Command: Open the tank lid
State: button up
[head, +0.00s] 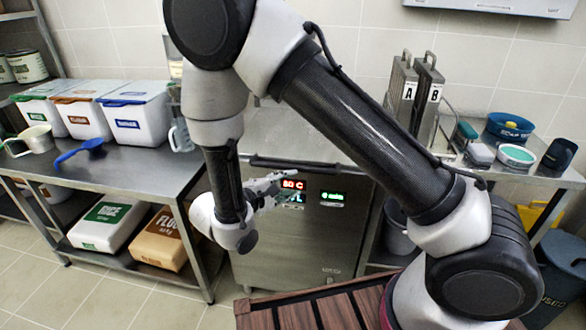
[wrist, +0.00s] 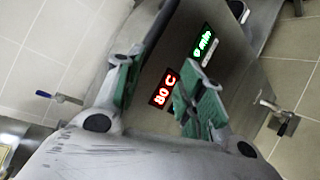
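The tank (head: 300,240) is a steel cabinet in the middle of the head view. Its front has a red display reading 80 C and a green display. The tank lid (head: 290,145) forms its top and looks closed, though my arm covers much of it. A dark bar handle (head: 300,167) runs along the lid's front edge. My gripper (head: 270,185) is in front of the tank, just below the handle and near the red display. In the wrist view, my gripper (wrist: 155,68) is open, with green-padded fingers apart and nothing between them. The tank front (wrist: 185,65) lies beyond the fingers.
A steel table (head: 100,180) on the left bears lidded bins (head: 140,120), a blue scoop (head: 80,152) and a jug. Sacks lie on its lower shelf. To the right stand racks marked A and B (head: 420,95) and a blue bowl (head: 509,127). A slatted wooden surface (head: 310,310) is in the foreground.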

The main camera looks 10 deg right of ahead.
aim_at(293, 168)
jog(key=w+d+m, duration=0.1)
jog(key=w, duration=0.1)
jog(key=w+d+m+t, duration=0.1)
jog(key=w, duration=0.1)
jog(key=w+d, duration=0.1)
jog(key=w, duration=0.2)
jog(key=shift+d+r+m+t, duration=0.1)
jog(key=shift+d+m+t, duration=0.05)
jog(key=shift+m+t, duration=0.25)
jog(key=shift+c, duration=0.5)
grip_shut()
jog(key=shift+y, duration=0.3)
